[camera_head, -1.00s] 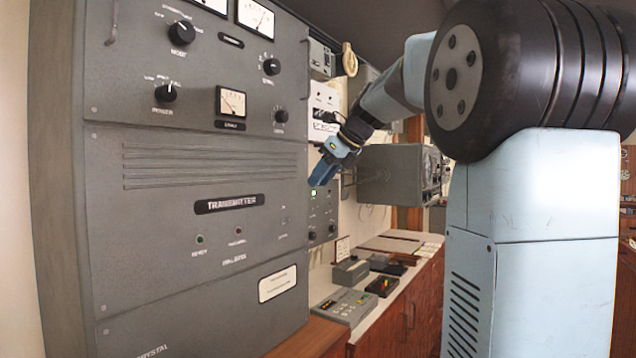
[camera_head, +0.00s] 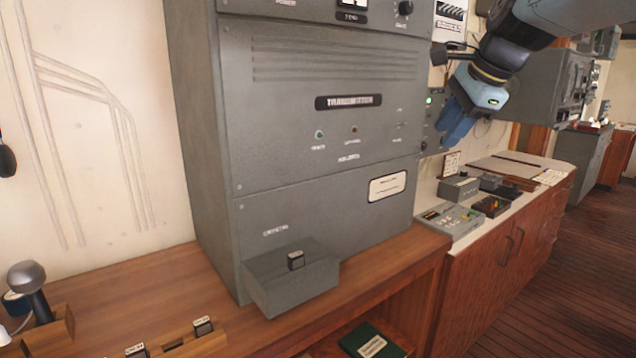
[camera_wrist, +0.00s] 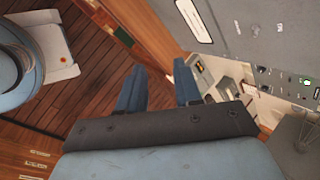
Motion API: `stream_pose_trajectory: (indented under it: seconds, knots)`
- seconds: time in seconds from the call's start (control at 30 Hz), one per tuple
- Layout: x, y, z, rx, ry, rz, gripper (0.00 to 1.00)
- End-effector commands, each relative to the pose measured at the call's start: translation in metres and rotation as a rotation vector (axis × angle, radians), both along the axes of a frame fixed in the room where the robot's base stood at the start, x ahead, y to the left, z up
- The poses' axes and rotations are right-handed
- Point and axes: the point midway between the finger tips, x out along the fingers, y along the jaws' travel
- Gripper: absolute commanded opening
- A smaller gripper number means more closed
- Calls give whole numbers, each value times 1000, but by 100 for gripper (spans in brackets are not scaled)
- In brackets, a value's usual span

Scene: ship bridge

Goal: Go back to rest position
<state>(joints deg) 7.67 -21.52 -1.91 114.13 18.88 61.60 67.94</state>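My gripper (camera_head: 458,122) hangs in the air to the right of the grey transmitter cabinet (camera_head: 330,110), in front of the wall panel and above the side counter. In the wrist view my gripper (camera_wrist: 158,75) shows two blue fingers apart, with nothing between them. My arm comes in from the upper right of the head view and is bent downward at the wrist. The fingers touch nothing that I can make out.
A grey box (camera_head: 290,278) juts from the cabinet's foot onto the wooden desk (camera_head: 400,262). A grey keypad unit (camera_head: 450,220) and other small devices stand on the side counter (camera_head: 510,212). A grey wall unit (camera_head: 550,90) is right of my gripper. The wooden floor (camera_head: 580,260) at right is clear.

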Motion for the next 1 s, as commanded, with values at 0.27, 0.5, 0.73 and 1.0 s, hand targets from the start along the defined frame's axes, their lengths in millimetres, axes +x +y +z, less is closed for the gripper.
stream_pose_trajectory:
  seconds: [0.27,0.5,0.73,1.0]
  knots:
    - [-78,10,-62,-389,-88,511,34]
    - [-134,11,-118,-698,-133,953,34]
    - [-160,10,-147,-857,-147,1193,34]
    - [-163,10,-151,-879,-149,1229,34]
